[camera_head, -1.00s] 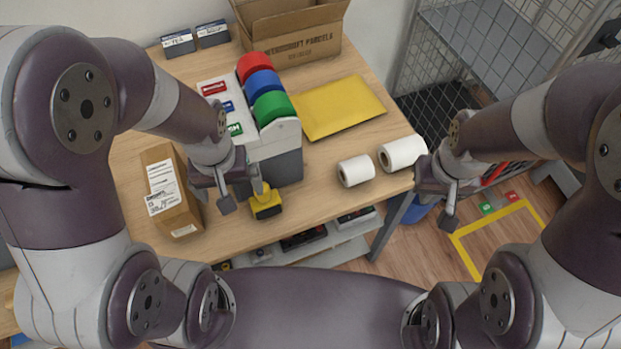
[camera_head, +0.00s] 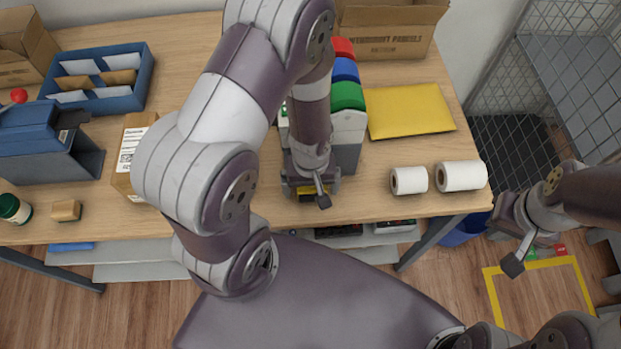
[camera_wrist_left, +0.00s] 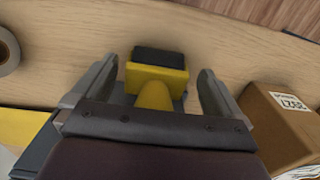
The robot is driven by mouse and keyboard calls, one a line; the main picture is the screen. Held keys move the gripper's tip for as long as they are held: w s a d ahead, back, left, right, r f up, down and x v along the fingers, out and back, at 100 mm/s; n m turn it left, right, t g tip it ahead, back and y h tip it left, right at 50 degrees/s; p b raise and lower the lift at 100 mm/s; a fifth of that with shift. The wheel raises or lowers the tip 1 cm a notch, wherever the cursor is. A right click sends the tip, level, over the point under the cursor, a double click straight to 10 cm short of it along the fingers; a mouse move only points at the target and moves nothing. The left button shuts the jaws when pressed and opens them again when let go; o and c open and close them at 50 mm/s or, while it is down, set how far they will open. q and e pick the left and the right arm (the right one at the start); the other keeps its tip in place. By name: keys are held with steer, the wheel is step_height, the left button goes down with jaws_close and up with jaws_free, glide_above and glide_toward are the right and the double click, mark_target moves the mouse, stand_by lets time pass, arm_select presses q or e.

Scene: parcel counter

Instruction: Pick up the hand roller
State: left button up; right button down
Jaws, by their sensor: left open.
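The hand roller (camera_wrist_left: 157,75) is yellow with a black block at its far end. In the left wrist view it lies between the two fingers of my open left gripper (camera_wrist_left: 158,84), with a gap on each side. In the head view my left gripper (camera_head: 315,195) is over the roller (camera_head: 306,190), near the front edge of the table. Most of the roller is hidden there by the gripper. My right gripper (camera_head: 515,250) is off to the right, over the floor beyond the table, with nothing seen in it; its jaw opening is unclear.
A grey dispenser with coloured rolls (camera_head: 348,118) stands just behind my left gripper. White rolls (camera_head: 408,181) and a yellow envelope (camera_head: 410,111) lie to the right. A cardboard box (camera_head: 128,150) stands to the left, partly behind my left arm.

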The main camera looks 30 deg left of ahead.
arm_select(q)
steer(key=shift+f, duration=0.35)
steer(key=shift+w+d, duration=0.15)
steer(key=shift+w, duration=0.05)
steer(key=shift+s, duration=0.15)
steer(key=c, duration=1.1)
steer(key=shift+r, duration=0.1)
